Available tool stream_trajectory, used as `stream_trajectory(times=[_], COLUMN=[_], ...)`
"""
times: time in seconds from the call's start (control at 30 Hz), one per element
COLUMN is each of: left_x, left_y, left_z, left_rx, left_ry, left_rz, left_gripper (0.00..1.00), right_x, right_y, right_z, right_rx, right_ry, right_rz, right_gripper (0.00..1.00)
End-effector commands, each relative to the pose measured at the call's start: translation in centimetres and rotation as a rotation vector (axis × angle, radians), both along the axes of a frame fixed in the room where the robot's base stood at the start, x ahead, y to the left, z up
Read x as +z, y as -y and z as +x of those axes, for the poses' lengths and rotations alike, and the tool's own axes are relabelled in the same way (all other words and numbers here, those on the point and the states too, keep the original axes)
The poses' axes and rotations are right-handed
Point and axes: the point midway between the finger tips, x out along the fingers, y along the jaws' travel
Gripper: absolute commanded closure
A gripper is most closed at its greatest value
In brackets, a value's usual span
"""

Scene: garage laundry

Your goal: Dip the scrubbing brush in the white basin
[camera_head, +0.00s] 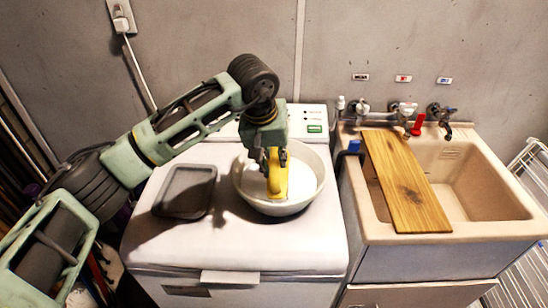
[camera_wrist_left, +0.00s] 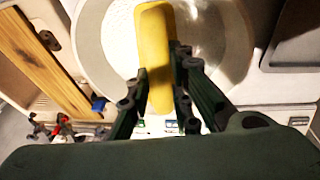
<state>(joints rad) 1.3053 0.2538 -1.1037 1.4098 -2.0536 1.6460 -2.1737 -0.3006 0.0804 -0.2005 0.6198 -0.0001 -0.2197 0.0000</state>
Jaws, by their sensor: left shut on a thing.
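The scrubbing brush (camera_head: 278,180) is yellow and is held upright over the white basin (camera_head: 303,203) in the head view. Its lower end is inside the basin's rim; I cannot tell whether it touches the bottom or any liquid. The basin stands on the washing machine. My left gripper (camera_head: 272,160) is shut on the brush from above. In the left wrist view the brush (camera_wrist_left: 155,50) lies between the fingers of the gripper (camera_wrist_left: 160,88), with the basin (camera_wrist_left: 92,45) behind it. My right gripper is not in view.
A dark grey tray (camera_head: 186,191) lies left of the basin on the washing machine top (camera_head: 240,243). On the right, a sink (camera_head: 490,190) has a wooden board (camera_head: 405,185) across its left side. Several taps (camera_head: 403,110) stand behind it. A white rack (camera_head: 530,180) is at far right.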

Motion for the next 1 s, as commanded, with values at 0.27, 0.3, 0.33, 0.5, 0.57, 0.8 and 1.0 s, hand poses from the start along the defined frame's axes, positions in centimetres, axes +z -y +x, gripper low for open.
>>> stream_trajectory(times=[0.27, 0.3, 0.33, 0.5, 0.57, 0.8, 1.0], left_x=[0.9, 1.4, 1.7, 3.4, 4.1, 6.5, 8.5], left_y=[0.0, 0.0, 0.0, 0.0, 0.0, 0.0, 0.0], left_z=[0.0, 0.1, 0.1, 0.0, 0.1, 0.1, 0.1], left_rx=[0.000, 0.000, 0.001, 0.000, 0.000, 0.001, 0.001], left_ry=[0.002, 0.003, 0.004, 0.002, 0.003, 0.003, 0.002], left_rz=[0.000, 0.000, 0.000, 0.000, 0.000, 0.000, 0.000], left_gripper=[1.00, 1.00, 1.00, 1.00, 1.00, 1.00, 1.00], right_x=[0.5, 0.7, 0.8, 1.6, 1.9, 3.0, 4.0], right_y=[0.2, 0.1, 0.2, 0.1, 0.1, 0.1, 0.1], right_z=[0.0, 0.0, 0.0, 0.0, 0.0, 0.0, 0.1], right_rx=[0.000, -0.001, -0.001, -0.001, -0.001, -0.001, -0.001], right_ry=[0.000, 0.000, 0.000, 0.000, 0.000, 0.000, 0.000], right_rz=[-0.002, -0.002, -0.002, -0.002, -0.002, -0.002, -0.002], right_gripper=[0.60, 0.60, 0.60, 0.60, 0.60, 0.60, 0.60])
